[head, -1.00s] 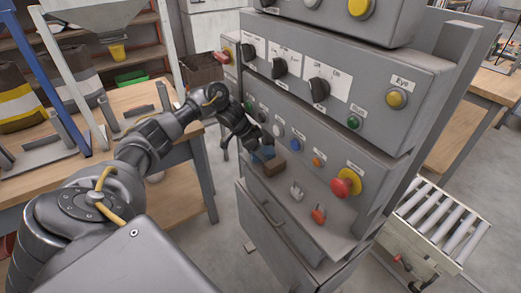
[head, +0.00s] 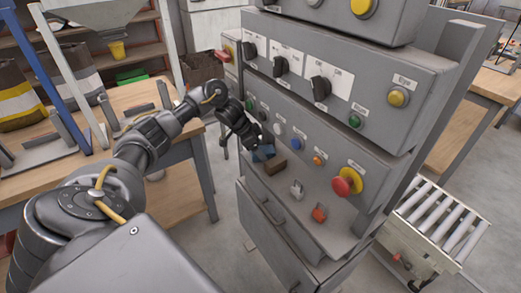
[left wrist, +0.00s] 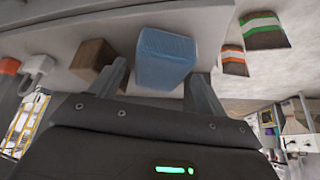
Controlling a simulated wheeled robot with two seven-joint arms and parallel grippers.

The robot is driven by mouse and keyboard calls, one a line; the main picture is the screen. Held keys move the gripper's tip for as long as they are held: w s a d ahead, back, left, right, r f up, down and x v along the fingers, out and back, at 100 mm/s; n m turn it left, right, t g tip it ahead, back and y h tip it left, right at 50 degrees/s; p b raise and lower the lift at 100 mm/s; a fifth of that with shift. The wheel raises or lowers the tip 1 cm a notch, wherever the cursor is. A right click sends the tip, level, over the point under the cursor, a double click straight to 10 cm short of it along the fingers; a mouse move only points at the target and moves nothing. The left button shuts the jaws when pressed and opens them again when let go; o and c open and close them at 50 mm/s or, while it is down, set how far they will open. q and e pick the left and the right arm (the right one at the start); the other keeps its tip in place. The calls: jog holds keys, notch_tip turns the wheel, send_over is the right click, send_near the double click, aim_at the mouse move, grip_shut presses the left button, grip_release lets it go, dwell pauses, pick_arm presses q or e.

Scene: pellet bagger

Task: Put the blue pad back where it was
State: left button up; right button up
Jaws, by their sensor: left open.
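The blue pad (head: 264,153) is a small block resting on the ledge at the foot of the grey control panel (head: 300,130). A brown block (head: 275,166) sits close beside it. My left gripper (head: 254,143) is at the pad, with its jaws open. In the left wrist view, the pad (left wrist: 165,60) shows between and just beyond the two spread fingers (left wrist: 162,88), with the brown block (left wrist: 92,58) outside one finger. I cannot tell whether a finger touches the pad. My right gripper is out of view.
A wooden table (head: 130,110) stands at left. A roller conveyor (head: 435,220) stands at lower right.

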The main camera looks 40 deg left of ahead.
pick_arm(q)
jog(key=shift+s+a+r, duration=0.8)
jog(key=shift+s+r, duration=0.05)
jog(key=shift+r, duration=0.1)
jog(key=s+a+b, duration=0.2)
jog(key=s+a, duration=0.4)
jog(key=s, duration=0.2)
jog(key=shift+s+a, duration=0.25)
jog(key=shift+a, duration=0.15)
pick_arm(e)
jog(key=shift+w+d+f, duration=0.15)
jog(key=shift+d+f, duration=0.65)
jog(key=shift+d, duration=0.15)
pick_arm(q)
jog(key=shift+r, duration=0.1)
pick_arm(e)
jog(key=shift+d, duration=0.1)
